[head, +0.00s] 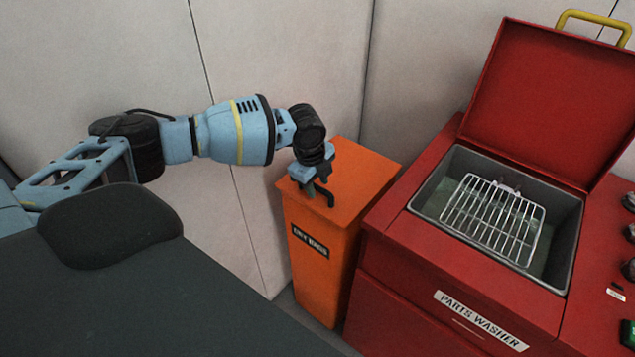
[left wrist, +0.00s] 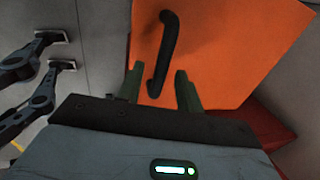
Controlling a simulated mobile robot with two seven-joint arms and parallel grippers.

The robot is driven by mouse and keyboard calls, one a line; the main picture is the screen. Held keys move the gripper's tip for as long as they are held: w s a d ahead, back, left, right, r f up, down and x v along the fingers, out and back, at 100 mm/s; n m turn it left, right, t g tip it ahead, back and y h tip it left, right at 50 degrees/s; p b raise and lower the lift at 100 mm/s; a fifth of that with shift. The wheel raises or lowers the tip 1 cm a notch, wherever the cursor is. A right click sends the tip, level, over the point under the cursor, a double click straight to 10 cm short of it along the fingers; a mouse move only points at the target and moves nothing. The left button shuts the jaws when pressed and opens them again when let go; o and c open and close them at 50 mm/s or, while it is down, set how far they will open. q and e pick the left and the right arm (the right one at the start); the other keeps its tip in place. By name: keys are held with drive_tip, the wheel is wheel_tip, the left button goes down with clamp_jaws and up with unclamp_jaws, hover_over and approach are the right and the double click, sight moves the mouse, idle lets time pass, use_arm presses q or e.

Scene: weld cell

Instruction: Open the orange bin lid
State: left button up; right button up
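The orange bin (head: 322,270) stands against the wall, left of the red parts washer, with a "DRY RAGS" label on its front. Its flat orange lid (head: 362,180) is down. A black bar handle (left wrist: 168,48) on the lid shows in the left wrist view; in the head view it is partly hidden by my gripper. My left gripper (head: 318,187) is over the lid at the handle. In the left wrist view its two greenish fingers (left wrist: 160,88) are apart, with the handle's near end between them and gaps beside it. My right gripper is not seen.
The red parts washer (head: 400,262) stands close on the right, its red lid (head: 550,100) raised and a wire rack (head: 492,220) in its basin. Pale wall panels (head: 290,55) stand behind the bin. Dark jointed parts with pale pads (left wrist: 40,70) show at the left wrist view's left; I cannot tell what they are.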

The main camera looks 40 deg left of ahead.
use_arm(q)
drive_tip(key=shift+c, duration=0.7)
clamp_jaws()
drive_tip(key=shift+w, duration=0.1)
